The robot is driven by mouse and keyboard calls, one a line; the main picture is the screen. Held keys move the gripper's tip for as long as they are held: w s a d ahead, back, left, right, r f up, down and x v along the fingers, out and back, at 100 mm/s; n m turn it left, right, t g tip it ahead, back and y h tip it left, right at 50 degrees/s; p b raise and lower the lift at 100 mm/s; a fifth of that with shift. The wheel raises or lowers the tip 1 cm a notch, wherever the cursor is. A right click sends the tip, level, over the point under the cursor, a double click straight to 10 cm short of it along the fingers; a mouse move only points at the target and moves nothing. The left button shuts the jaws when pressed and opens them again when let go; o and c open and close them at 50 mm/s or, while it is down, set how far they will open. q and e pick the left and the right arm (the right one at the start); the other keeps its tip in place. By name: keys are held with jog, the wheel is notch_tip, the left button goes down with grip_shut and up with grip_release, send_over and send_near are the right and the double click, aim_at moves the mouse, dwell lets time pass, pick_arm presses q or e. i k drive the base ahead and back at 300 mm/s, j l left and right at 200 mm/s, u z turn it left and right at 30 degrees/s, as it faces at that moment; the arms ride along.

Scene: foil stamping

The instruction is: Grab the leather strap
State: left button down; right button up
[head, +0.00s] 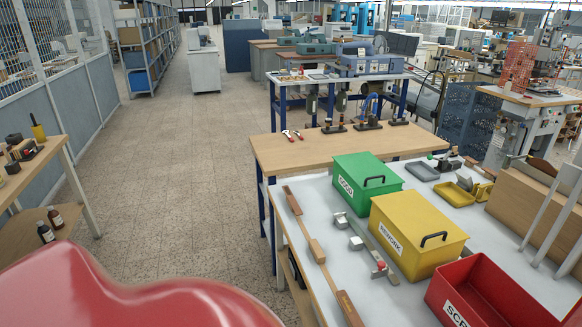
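Neither of my grippers shows in the head view.
Right of the strip lies a grey bar with small blocks and a red knob (380,266). A wooden bench (300,152) adjoins behind.

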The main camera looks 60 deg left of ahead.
aim_at(290, 198)
jog(key=u, duration=1)
